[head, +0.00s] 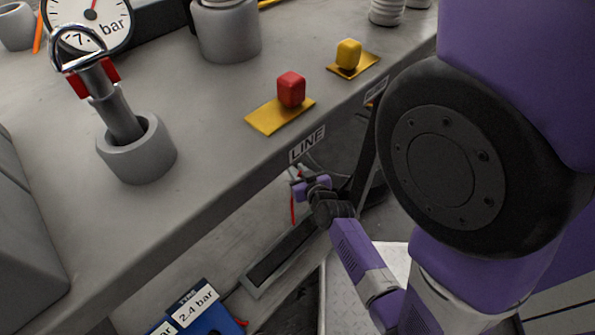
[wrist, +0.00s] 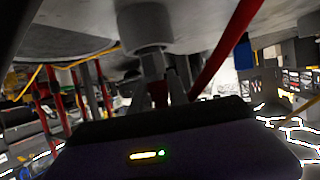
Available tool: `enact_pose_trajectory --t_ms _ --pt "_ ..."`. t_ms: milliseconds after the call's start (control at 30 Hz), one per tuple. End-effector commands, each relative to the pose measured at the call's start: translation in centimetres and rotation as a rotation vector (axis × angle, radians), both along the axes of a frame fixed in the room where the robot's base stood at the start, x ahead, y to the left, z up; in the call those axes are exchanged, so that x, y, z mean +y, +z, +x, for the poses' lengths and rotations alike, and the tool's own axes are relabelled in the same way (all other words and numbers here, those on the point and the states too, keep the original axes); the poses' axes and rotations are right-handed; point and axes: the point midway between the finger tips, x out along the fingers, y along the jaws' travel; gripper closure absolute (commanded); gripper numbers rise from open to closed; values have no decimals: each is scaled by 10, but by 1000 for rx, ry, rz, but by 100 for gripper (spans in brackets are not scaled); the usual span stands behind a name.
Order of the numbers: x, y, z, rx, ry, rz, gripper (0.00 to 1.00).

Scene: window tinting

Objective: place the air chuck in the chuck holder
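A grey round cup (head: 137,165), which looks like the chuck holder, stands on the bench at left. A tilted grey tool (head: 112,108) with red side pieces and a metal loop stands in the cup; I cannot tell if it is the air chuck. My gripper (head: 299,186) is low, beyond and below the bench's front edge by the LINE label, well away from the cup. In the wrist view my fingers (wrist: 165,80) point at a pale grey cylinder (wrist: 145,28).
A yellow plate with a red block (head: 291,90) and another with a yellow block (head: 348,53) lie near the bench edge. A gauge (head: 88,22) and grey pot (head: 226,30) stand behind. A red hose (wrist: 228,45) crosses the wrist view. A blue box (head: 205,312) sits below.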

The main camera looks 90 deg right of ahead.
Motion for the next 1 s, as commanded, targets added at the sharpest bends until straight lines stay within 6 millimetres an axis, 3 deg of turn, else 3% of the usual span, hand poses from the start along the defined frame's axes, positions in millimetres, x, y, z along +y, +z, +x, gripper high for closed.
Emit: enact_pose_trajectory --t_ms 33,100,500,1000 --pt "0 0 0 0 0 0 71" --pt "0 0 0 0 0 0 58" --pt "1 5 -1 0 0 1 57" --pt "76 40 -39 2 1 2 57"
